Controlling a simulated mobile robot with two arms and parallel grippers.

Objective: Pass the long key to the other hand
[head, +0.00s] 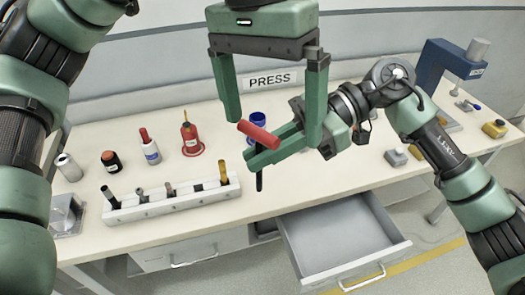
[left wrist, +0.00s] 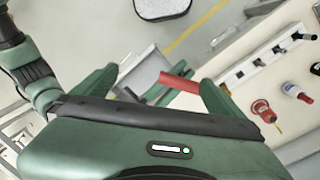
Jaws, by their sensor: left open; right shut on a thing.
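The long key has a red handle (head: 258,134) and a thin dark shaft (head: 259,180) that hangs down below it. My right gripper (head: 262,152) is shut on the key and holds it above the table's front part. My left gripper (head: 272,126) comes from above, open and empty, its fingers pointing down on either side of the red handle. In the left wrist view the red handle (left wrist: 179,83) shows between the open left fingers, nearer the right one. Whether a left finger touches the key cannot be told. The right fingers partly cover the shaft.
A grey rack (head: 172,200) with several tools stands on the table, left of the key. Behind it are several bottles and cans, including a red oil can (head: 190,138). An open empty drawer (head: 345,240) juts out below. A blue press (head: 447,62) stands at right.

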